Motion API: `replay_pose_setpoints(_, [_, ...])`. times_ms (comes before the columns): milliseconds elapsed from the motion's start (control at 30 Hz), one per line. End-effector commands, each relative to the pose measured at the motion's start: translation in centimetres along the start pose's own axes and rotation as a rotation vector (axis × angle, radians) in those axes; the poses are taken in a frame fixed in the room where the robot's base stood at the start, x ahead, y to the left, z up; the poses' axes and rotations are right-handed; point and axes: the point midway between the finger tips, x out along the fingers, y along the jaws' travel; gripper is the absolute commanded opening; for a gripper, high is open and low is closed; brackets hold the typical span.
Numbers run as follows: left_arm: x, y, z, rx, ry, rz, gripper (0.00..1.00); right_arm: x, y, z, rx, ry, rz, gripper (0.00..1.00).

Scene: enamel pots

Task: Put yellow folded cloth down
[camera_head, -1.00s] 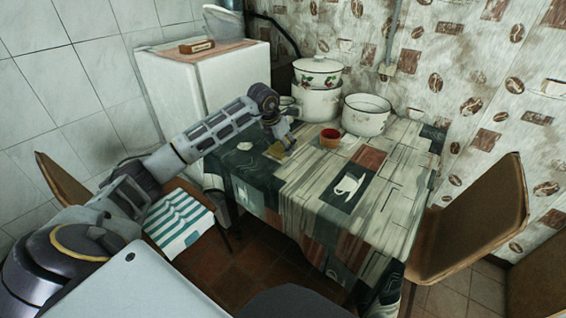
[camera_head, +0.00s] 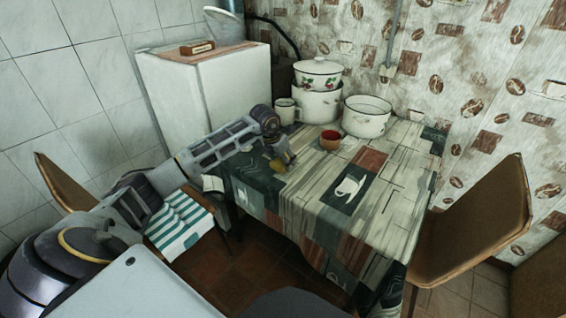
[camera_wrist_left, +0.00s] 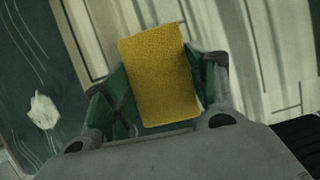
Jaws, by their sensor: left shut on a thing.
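The yellow folded cloth (camera_wrist_left: 160,75) is between the green-padded fingers of my left gripper (camera_wrist_left: 163,90) in the left wrist view. The patterned tablecloth shows behind it; I cannot tell whether the cloth touches the table. In the head view my left gripper (camera_head: 283,160) is low over the left part of the table (camera_head: 305,195), left of a red-brown cup (camera_head: 330,141). Only a small bit of the yellow cloth shows there, mostly hidden by the gripper. My right gripper is not in view.
A white enamel mug (camera_head: 285,111), stacked pots (camera_head: 318,101) and an open white pot (camera_head: 366,118) stand along the table's back. A white fridge (camera_head: 190,95) is behind left. A striped cloth (camera_head: 180,222) lies on the left chair. The table's front and right are clear.

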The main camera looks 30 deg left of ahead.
Motion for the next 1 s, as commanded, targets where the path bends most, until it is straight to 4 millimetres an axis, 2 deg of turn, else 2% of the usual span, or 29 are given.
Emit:
replay_pose_setpoints(133, [0.8,0.0,-0.3,0.0,-0.001,0.001,0.38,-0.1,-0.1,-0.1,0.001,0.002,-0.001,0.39])
replay_pose_setpoints(533, [1.0,0.0,-0.4,0.0,-0.002,0.001,0.38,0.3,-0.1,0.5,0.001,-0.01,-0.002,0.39])
replay_pose_setpoints(900, [1.3,0.0,-0.5,0.0,-0.002,0.0,0.38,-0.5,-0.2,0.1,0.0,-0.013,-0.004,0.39])
replay_pose_setpoints(933, [1.3,0.0,-0.5,0.0,-0.001,0.0,0.59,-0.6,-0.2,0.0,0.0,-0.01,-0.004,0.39])
replay_pose_setpoints(1000, [1.3,0.0,-0.5,0.0,-0.001,0.0,0.68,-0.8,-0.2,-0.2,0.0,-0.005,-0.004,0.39])
